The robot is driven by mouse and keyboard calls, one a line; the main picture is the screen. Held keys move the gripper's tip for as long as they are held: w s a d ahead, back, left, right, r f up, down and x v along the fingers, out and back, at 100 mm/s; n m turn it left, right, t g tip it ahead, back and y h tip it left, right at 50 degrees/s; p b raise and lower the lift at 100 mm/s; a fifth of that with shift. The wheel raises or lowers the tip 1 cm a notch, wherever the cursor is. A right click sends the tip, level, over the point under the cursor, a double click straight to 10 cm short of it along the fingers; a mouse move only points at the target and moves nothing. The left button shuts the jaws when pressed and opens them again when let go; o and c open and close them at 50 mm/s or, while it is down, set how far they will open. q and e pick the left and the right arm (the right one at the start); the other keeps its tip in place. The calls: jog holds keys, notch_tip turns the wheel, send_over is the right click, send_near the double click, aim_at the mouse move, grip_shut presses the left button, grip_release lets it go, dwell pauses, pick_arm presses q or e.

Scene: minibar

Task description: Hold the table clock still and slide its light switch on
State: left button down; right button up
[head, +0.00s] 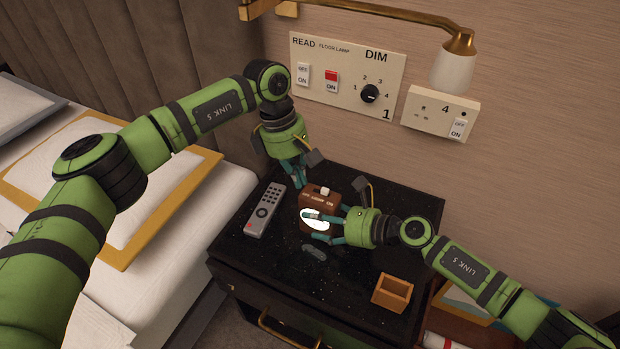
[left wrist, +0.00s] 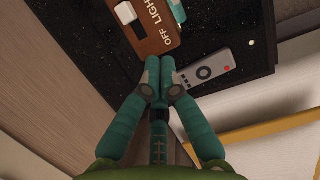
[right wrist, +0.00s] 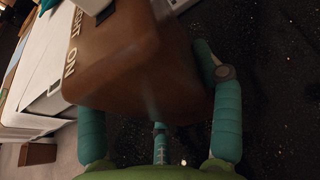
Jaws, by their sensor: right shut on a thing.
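The brown table clock (head: 306,198) stands upright on the black nightstand, its round white face partly hidden by a right gripper finger. Its top has a white slide switch (head: 324,190) and the words OFF LIGHT ON. The switch also shows in the left wrist view (left wrist: 125,12); I cannot tell its setting. My right gripper (head: 327,212) is shut on the clock from the right; the clock's brown body fills much of the right wrist view (right wrist: 140,70). My left gripper (head: 301,184) is shut and empty, fingertips together beside the OFF end in the left wrist view (left wrist: 160,66).
A grey remote (head: 264,210) lies left of the clock. An open wooden box (head: 392,293) stands at the front right. The wall panel (head: 347,75) and lamp (head: 453,70) are behind. The bed is left.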

pick_arm(q)
jog(key=v, duration=1)
jog(key=shift+w+a, duration=0.15)
jog(key=shift+a, duration=0.2)
pick_arm(e)
jog(key=shift+f, duration=0.15)
jog(key=o, duration=1.3)
jog(key=shift+o, duration=0.2)
jog(key=shift+d, duration=0.1)
